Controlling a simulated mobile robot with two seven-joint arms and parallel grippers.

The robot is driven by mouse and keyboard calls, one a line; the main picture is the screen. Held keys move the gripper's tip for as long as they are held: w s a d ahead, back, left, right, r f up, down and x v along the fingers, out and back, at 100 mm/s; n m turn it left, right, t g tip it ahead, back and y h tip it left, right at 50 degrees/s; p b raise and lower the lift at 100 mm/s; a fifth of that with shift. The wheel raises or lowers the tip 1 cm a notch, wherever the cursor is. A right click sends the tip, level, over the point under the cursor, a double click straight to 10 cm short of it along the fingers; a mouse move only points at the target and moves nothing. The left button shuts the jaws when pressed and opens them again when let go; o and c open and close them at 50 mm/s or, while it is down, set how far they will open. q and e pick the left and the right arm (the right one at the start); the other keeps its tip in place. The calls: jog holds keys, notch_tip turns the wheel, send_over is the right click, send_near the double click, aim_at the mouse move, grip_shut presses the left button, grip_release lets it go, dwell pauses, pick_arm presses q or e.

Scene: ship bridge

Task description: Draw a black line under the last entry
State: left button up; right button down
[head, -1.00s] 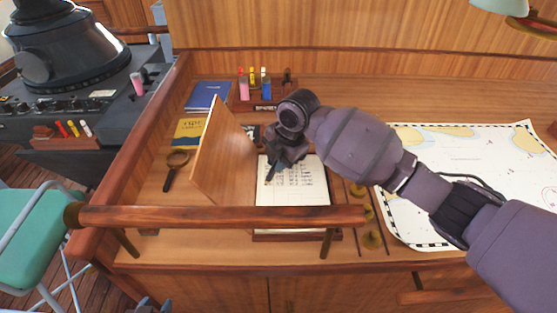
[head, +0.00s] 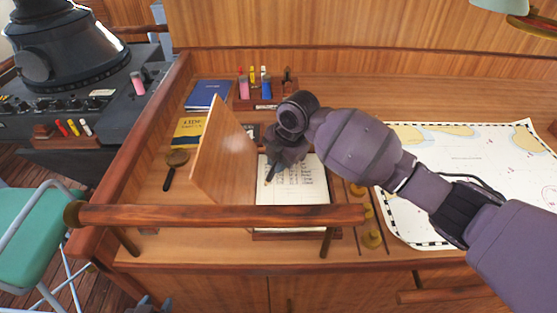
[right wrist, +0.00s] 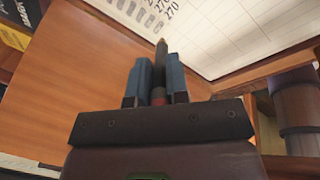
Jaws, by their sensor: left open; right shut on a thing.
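The open logbook page (head: 295,195) lies on the desk with handwritten rows in its upper part; the right wrist view shows numbers and ruled lines on the page (right wrist: 235,30). My right gripper (head: 277,165) is over the page's upper left part and hides some of it. In the right wrist view the gripper (right wrist: 159,75) is shut on a slim dark pen (right wrist: 160,54), its tip pointing at the page near the entries. I cannot tell whether the tip touches the paper. Only a small piece of my left gripper (head: 150,304) shows at the bottom edge, away from the desk.
An upright wooden panel (head: 222,155) stands left of the page. A wooden rail (head: 220,216) crosses in front. A magnifying glass (head: 173,168), books (head: 208,94), a marker holder (head: 265,92), brass pieces (head: 371,238) and a chart (head: 465,165) lie around.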

jog(key=shift+f, duration=0.4)
dwell(1.6)
jog(key=shift+d, duration=0.15)
dwell(0.5)
jog(key=shift+d, duration=0.4)
jog(key=shift+d, duration=0.2)
jog(key=shift+d, duration=0.35)
jog(key=shift+d, duration=0.2)
dwell(0.4)
jog(key=shift+d, duration=0.35)
jog(key=shift+d, duration=0.25)
jog(key=shift+d, duration=0.35)
